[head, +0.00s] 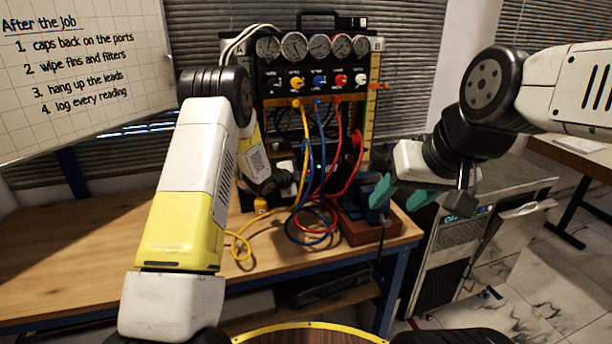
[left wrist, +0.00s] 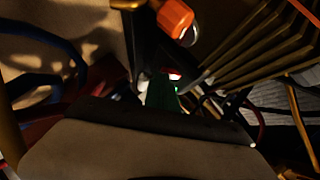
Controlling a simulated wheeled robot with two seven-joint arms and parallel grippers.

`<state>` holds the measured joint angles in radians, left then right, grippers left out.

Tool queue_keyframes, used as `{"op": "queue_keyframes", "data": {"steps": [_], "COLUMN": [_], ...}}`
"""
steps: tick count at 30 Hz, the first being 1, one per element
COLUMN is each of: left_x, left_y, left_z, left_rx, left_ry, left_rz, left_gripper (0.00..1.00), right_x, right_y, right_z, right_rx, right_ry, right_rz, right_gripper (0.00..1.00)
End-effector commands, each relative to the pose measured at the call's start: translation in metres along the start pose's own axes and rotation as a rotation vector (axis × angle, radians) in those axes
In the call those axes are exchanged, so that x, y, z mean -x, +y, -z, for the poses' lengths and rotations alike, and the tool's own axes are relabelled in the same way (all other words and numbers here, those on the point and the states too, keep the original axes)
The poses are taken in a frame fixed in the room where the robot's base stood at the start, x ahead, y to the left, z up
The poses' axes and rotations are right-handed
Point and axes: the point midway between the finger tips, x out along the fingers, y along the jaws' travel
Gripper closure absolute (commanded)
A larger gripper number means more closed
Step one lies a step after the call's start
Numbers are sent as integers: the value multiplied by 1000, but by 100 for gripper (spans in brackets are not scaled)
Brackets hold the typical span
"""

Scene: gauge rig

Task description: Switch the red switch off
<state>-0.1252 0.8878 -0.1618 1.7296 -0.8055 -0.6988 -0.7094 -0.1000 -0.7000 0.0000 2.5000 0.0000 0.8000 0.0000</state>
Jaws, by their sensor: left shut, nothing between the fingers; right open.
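A small red piece with a white, bright part beside it, which looks like the red switch (left wrist: 173,74), shows just beyond my left fingertips in the left wrist view. Whether they touch, and which way the switch is set, I cannot tell. My left gripper (left wrist: 163,88) has its green fingers together, with nothing between them. In the head view the left arm reaches to the lower front of the gauge rig (head: 317,62), and its fingertips and the switch are hidden there. My right gripper (head: 400,192) is open, with green fingertips apart, in front of the bench's right end.
Yellow, blue and red hoses (head: 321,140) hang from the rig close beside my left gripper. An orange cylindrical part (left wrist: 175,17) is near the fingers. A red-brown block (head: 362,228) sits at the bench's right end. The wooden bench (head: 75,255) is clear at left.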

Motion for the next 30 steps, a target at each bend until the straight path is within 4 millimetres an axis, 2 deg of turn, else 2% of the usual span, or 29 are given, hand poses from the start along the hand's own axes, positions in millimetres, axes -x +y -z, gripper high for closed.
{"op": "queue_keyframes", "data": {"steps": [5,11,30], "left_x": [-2,-9,-2], "left_y": [2,8,-11], "left_z": [-1,-8,0], "left_rx": [-15,-110,-107], "left_ry": [2,2,5], "left_rz": [14,109,114], "left_gripper": [100,100,100], "right_x": [0,0,0], "right_y": [0,0,0], "right_z": [0,0,0], "right_rx": [0,0,0], "right_ry": [0,0,0], "right_rz": [0,0,0], "right_gripper": [48,48,48]}}
